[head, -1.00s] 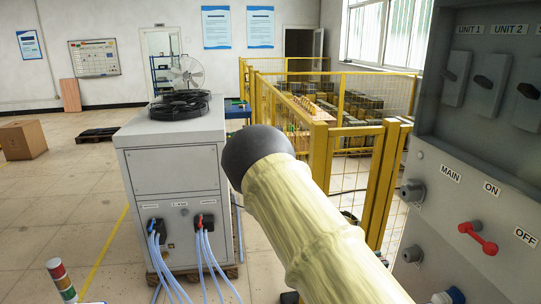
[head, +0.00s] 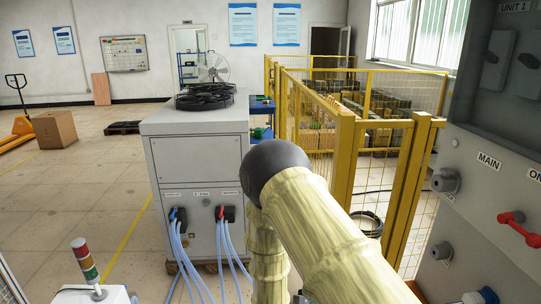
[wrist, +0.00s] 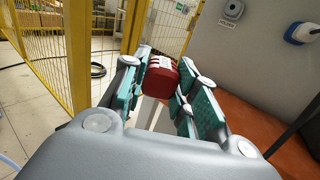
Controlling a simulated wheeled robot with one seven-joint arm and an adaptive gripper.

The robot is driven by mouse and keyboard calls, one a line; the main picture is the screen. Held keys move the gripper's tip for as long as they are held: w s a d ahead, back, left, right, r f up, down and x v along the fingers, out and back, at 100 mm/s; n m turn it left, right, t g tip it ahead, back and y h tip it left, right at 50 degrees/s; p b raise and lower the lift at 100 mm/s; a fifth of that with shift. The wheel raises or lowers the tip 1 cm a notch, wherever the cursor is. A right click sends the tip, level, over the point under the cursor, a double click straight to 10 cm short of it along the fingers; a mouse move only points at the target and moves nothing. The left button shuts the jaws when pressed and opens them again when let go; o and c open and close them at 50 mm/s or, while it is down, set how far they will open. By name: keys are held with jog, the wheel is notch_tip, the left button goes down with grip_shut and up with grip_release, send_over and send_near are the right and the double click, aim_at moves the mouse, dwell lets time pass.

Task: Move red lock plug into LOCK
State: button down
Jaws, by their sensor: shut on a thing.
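In the wrist view my gripper (wrist: 161,88) is shut on the red lock plug (wrist: 162,74), a short red cylinder with white marks on its top. The teal pads sit on either side of it. The plug is held in the air, with the yellow fence behind it and the grey cabinet to its right. My gripper is not visible in the head view, where my pale arm covers the lower middle. No part marked LOCK can be read in either view.
A grey cabinet (head: 459,215) with MAIN and ON labels and a red handle (head: 517,228) stands at right. Yellow fencing (head: 343,165) stands behind my arm. A grey machine (head: 197,150) with blue hoses is at left. A signal light (head: 85,260) is at lower left.

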jog(key=d+r+m+g+h+p, duration=0.1)
jog(key=r+p, duration=0.4)
jog(key=r, duration=0.7)
jog(key=d+r+m+g+h+p, duration=0.1)
jog(key=d+r+m+g+p, duration=0.2)
jog(key=r, duration=1)
jog(key=d+r+m+g+h+p, duration=0.2)
jog(key=d+r+g+p, duration=0.4)
jog(key=r, duration=0.7)
jog(key=shift+s+d+r+m+p, duration=0.15)
jog(key=shift+s+d+m+p, duration=0.3)
jog(key=shift+d+p, duration=0.1)
jog(key=shift+d, duration=0.1)
jog(key=shift+w+d, duration=0.15)
jog(key=shift+d, duration=1.25)
jog(key=shift+w+d, duration=0.1)
jog(key=shift+d, duration=1.3)
jog(key=shift+d, duration=0.6)
jog(key=c, duration=1)
grip_release()
jog(key=shift+c, duration=0.2)
